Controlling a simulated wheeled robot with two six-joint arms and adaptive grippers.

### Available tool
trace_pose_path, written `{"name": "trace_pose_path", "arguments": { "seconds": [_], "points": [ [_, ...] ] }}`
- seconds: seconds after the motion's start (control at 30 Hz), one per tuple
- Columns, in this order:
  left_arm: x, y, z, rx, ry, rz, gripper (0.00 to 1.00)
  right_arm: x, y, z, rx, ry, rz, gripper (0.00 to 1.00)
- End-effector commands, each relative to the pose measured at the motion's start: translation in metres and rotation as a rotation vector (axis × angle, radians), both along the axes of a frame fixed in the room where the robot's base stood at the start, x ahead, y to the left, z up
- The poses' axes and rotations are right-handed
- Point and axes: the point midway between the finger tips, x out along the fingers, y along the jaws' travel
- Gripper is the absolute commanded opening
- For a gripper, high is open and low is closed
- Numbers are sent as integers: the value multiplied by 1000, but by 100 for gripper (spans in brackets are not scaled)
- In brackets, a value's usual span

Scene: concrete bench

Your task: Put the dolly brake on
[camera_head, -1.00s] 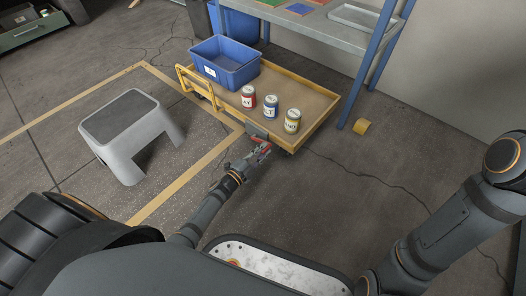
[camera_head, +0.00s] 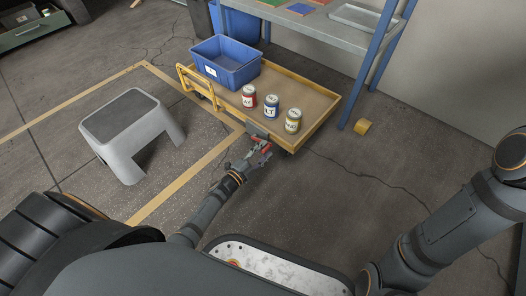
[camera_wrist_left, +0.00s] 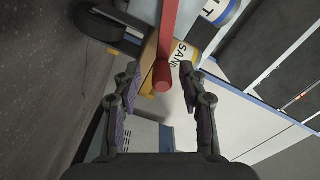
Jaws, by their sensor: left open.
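The yellow-framed dolly (camera_head: 318,118) stands on the floor, with a blue bin (camera_head: 226,62) and three cans (camera_head: 271,106) on its deck. The red brake lever (camera_head: 262,141) is at its near edge. In the left wrist view the red lever (camera_wrist_left: 163,70) points toward me between the fingers, its round end facing the camera. My left gripper (camera_head: 258,152) is open at the lever; in the wrist view its two fingers (camera_wrist_left: 160,80) are apart on either side of it. I cannot tell whether either finger touches it. My right gripper is out of view.
A grey step stool (camera_head: 128,128) stands left of the dolly. A shelf with blue posts (camera_head: 372,70) stands behind it on the right. A yellow roll (camera_head: 361,127) lies on the floor by a post.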

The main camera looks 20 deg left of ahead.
Motion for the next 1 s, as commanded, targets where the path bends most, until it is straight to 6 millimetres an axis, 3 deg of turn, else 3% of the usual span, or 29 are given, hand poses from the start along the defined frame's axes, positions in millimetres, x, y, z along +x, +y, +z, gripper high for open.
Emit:
{"name": "trace_pose_path", "arguments": {
  "seconds": [0.17,0.6,0.73,1.0],
  "points": [
    [-9,3,-1,0,1,0,42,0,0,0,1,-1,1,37],
    [-99,36,-1,2,2,-1,42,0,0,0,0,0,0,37],
    [-111,40,-1,1,2,-1,42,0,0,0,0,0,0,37],
    [-113,41,0,0,0,0,42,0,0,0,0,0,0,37]
  ]
}}
